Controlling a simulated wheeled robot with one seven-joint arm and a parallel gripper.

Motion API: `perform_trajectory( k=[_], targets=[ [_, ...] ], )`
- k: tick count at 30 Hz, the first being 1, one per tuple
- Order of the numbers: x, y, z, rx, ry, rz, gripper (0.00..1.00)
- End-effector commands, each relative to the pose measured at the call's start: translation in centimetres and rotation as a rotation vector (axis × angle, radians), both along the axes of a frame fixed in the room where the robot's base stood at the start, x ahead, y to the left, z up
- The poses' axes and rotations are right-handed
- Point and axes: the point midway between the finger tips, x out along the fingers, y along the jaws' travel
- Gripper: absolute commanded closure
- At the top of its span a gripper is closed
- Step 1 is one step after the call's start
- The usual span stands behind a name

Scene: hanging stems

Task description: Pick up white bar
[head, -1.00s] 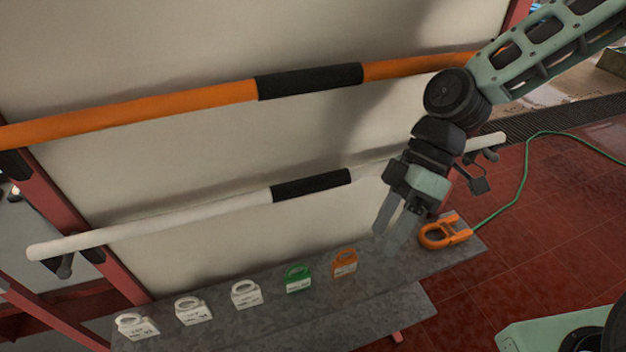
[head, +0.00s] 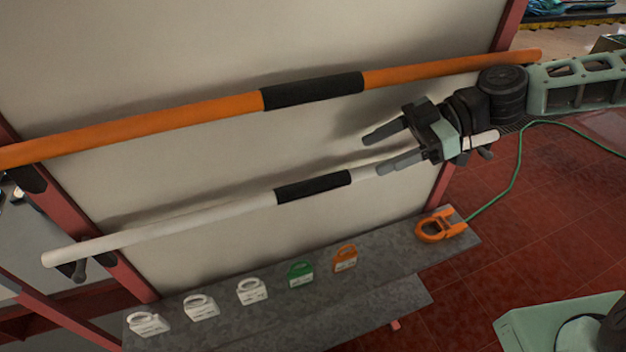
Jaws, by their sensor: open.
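The white bar (head: 190,224) is long and has a black grip sleeve (head: 313,186) at its middle. It rests on hooks on the red frame, running from lower left up to the right. My gripper (head: 372,154) is open and empty, with its fingers pointing left. In the picture its lower finger overlaps the white bar just right of the black sleeve, and its upper finger lies above the bar. I cannot tell whether it touches the bar. The gripper hides part of the bar's right portion; its right tip shows beyond.
An orange bar (head: 180,112) with a black sleeve hangs above, close over my gripper. Below is a grey shelf (head: 385,285) with several white, green and orange tags and an orange clamp-like piece (head: 436,228) on a green cable. A pale panel stands behind the bars.

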Motion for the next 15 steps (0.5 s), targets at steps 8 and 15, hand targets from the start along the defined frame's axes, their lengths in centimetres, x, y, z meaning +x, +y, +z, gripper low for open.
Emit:
perform_trajectory(
  k=[8, 15],
  targets=[
    [-0.5, 4.6, -1.9, 0.000, 0.003, 0.003, 0.42],
    [-0.5, 5.9, -2.6, 0.000, 0.001, 0.003, 0.42]
  ],
)
